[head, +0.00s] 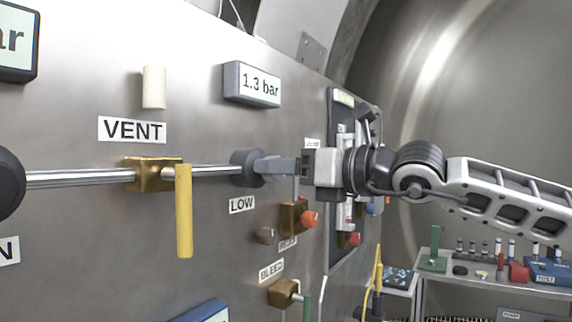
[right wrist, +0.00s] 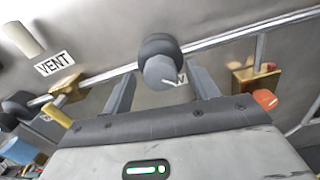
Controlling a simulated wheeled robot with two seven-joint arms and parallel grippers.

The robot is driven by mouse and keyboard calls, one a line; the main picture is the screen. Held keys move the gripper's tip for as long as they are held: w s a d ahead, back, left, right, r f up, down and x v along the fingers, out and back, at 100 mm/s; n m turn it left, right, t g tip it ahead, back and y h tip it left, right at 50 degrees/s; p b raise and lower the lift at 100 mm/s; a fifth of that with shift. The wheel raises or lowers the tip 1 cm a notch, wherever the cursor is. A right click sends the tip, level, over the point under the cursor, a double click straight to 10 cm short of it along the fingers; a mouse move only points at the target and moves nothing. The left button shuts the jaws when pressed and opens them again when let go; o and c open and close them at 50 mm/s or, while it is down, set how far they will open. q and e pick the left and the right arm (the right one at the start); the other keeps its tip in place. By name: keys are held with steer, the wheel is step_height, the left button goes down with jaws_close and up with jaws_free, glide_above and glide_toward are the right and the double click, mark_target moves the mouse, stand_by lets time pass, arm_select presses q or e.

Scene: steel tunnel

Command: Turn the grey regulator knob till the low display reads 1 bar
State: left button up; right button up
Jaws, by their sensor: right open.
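The grey regulator knob (head: 244,168) sits on the panel at the right end of a steel pipe, above the LOW label (head: 242,204). The low display (head: 252,84) above it reads 1.3 bar. My right gripper (head: 268,167) reaches in from the right to the knob, hiding part of its face. In the right wrist view, the knob (right wrist: 160,58) shows between and just beyond the tips of the open fingers (right wrist: 162,80). A gap shows on each side; contact cannot be told. My left gripper is out of view.
A brass VENT valve with a yellow lever (head: 184,210) stands out to the left. An orange-red knob (head: 309,219) on a brass valve is below my right gripper. A brass BLEED valve (head: 283,293) is lower. A bench with tools (head: 500,276) stands at the right.

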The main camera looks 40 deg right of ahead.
steer(key=c, duration=1)
arm_select(q)
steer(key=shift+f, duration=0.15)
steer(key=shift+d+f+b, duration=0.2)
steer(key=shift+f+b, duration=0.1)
steer(key=shift+b, duration=0.7)
arm_select(e)
steer(key=n, duration=0.5)
steer(key=shift+n, duration=0.4)
